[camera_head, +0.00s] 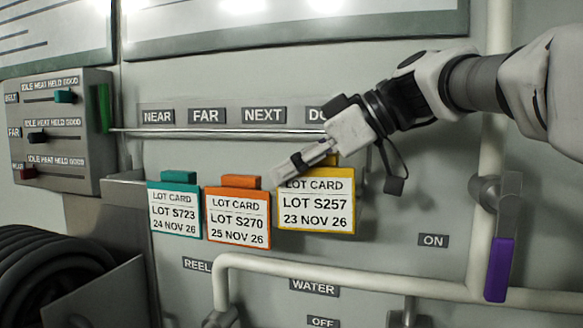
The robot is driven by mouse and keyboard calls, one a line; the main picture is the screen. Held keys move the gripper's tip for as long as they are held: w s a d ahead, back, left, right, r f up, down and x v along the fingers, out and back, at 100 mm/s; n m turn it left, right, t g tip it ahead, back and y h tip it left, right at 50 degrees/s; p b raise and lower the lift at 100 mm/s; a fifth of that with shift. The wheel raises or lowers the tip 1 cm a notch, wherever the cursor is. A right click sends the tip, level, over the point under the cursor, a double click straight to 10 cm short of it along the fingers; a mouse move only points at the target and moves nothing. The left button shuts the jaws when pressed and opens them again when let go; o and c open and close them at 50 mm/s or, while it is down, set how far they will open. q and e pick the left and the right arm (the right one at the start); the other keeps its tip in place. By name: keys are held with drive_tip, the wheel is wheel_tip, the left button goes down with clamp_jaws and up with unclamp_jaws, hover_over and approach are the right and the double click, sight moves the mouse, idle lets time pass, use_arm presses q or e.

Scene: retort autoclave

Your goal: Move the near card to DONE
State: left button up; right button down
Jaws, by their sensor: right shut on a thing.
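A yellow-edged lot card (316,208), marked LOT S257, 23 NOV 26, hangs at the right of the row of cards. My right gripper (293,170) comes in from the upper right and is shut on this card at its top edge, covering its upper left corner. The card sits a little higher than its neighbours. An orange card (238,217), LOT S270, and a teal card (175,208), LOT S723, hang to its left. The DONE label (316,115) is partly hidden behind my gripper. My left gripper is not in view.
A thin metal rail (220,131) runs under the NEAR (158,116), FAR (206,115) and NEXT (264,115) labels. A white pipe (390,283) crosses below the cards. A purple-handled valve (499,268) stands at right. A slider box (55,130) is at left.

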sight(338, 166)
drive_tip(key=shift+s+b, duration=0.1)
drive_tip(key=shift+b, duration=0.3)
idle(0.4)
drive_tip(key=shift+f+b, duration=1.85)
drive_tip(key=shift+b, duration=0.1)
idle(0.4)
drive_tip(key=c, duration=0.8)
unclamp_jaws()
drive_tip(key=shift+o, duration=0.2)
drive_tip(key=shift+r, duration=0.1)
drive_tip(key=v, duration=0.7)
drive_tip(key=shift+s+d+r, duration=0.1)
drive_tip(key=shift+s+d, duration=0.05)
drive_tip(key=shift+d, duration=0.1)
drive_tip(key=shift+a, duration=0.15)
